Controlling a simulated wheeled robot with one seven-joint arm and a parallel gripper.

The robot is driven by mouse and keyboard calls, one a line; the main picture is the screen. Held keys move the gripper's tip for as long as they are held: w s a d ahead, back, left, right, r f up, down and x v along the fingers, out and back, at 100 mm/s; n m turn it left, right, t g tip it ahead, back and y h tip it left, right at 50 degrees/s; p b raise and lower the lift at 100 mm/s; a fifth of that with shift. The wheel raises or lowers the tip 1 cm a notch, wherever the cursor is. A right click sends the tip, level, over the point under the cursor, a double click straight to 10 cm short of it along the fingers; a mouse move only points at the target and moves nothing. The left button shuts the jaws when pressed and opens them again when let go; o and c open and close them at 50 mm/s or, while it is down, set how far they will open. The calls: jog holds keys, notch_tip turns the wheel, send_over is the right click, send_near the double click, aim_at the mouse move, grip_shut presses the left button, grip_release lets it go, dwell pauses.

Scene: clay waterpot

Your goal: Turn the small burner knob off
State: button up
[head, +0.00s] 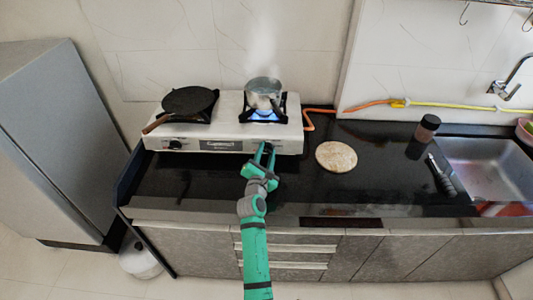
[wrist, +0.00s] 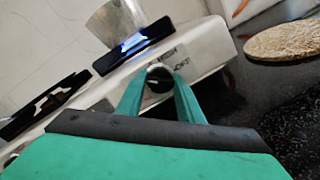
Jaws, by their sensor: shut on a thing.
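The small burner knob (wrist: 158,82) is a dark round knob on the front panel of the white gas stove (head: 217,132), below the right burner. My gripper (head: 266,150) reaches the panel from the front and is shut on this knob, one green finger on each side in the wrist view. In the head view the fingers mostly hide the knob. A blue flame (head: 263,115) burns on the right burner, under a small steaming metal pot (head: 263,90). The knob's exact angle cannot be read.
A dark pan (head: 189,101) sits on the left burner above the other knob (head: 175,144). A round flatbread (head: 336,156) lies on the black counter (head: 290,190) to the right. An orange hose (head: 309,117) runs behind. A dark jar (head: 428,126) stands near the sink (head: 497,165).

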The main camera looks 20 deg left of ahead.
jog(key=m+h, duration=0.1)
jog(key=m, duration=0.3)
jog(key=shift+a, duration=0.1)
jog(key=m+g, duration=0.1)
jog(key=m, duration=0.3)
jog(key=m+g, duration=0.1)
jog(key=m, duration=0.2)
jog(key=shift+r+m+h, duration=0.15)
jog(key=shift+m+h, duration=0.15)
jog(key=shift+m, duration=0.1)
jog(key=m+g, duration=0.1)
jog(key=m, duration=0.3)
jog(key=m+g+y, duration=0.1)
jog(key=m, duration=0.4)
jog(key=shift+w+r+m, duration=0.1)
jog(key=shift+r+m, duration=0.05)
jog(key=shift+m, duration=0.25)
jog(key=m, duration=0.1)
jog(key=m+y, duration=0.1)
jog(key=m, duration=0.1)
jog(key=m+g, duration=0.1)
jog(key=m, duration=0.1)
jog(key=shift+d+y, duration=0.25)
jog(key=shift+y, duration=0.15)
